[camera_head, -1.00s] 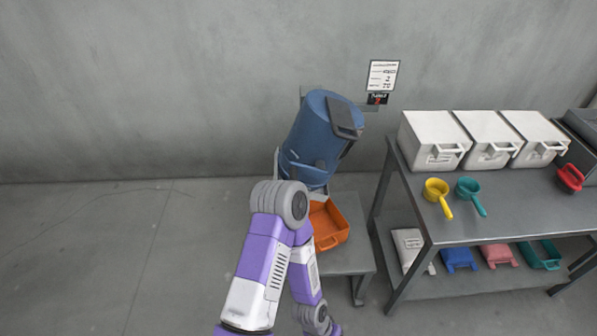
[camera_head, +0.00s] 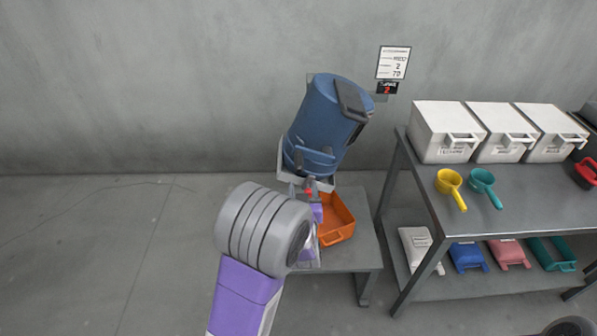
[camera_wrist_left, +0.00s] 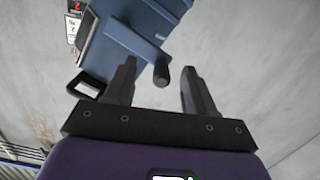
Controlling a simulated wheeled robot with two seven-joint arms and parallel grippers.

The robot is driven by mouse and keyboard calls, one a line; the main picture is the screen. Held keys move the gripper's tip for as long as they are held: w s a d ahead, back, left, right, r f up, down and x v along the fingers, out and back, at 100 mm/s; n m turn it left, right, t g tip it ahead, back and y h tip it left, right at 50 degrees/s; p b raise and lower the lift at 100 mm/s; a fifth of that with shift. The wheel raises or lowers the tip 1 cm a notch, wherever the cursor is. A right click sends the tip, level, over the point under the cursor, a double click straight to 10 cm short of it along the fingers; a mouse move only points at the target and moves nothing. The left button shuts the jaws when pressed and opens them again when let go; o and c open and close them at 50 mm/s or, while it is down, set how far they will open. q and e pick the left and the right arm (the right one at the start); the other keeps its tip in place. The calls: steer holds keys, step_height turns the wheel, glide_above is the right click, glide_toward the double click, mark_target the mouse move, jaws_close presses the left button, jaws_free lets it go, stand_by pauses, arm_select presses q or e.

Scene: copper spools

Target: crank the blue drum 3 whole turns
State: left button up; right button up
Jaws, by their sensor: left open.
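The blue drum (camera_head: 322,118) sits tilted in a grey stand against the wall, with a dark lid or hatch (camera_head: 353,102) at its upper right. In the left wrist view the drum (camera_wrist_left: 118,52) fills the upper middle. Its blue crank arm (camera_wrist_left: 135,42) ends in a dark round handle (camera_wrist_left: 161,76). My left gripper (camera_wrist_left: 159,68) is open, with one finger on each side of the handle in the picture; contact cannot be told. In the head view my forearm hides part of the gripper at the drum's lower front. My right gripper is out of view.
An orange tray (camera_head: 337,218) sits on the low stand under the drum. A grey table (camera_head: 520,220) at right holds white bins (camera_head: 447,130), yellow (camera_head: 449,181) and teal scoops (camera_head: 482,181). A notice (camera_head: 393,62) and small dark display (camera_head: 387,88) hang on the wall.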

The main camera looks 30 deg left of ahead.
mark_target(299, 164)
arm_select(q)
steer(key=r, duration=0.1)
steer(key=a+r+y, duration=0.1)
steer(key=shift+r+n, duration=0.35)
steer(key=shift+n, duration=0.05)
steer(key=b+x, duration=0.1)
steer(key=x, duration=0.6)
steer(key=shift+w+a+r+b, duration=0.15)
steer(key=shift+r+b, duration=0.05)
steer(key=shift+b, duration=0.2)
steer(key=shift+c, duration=0.5)
jaws_close()
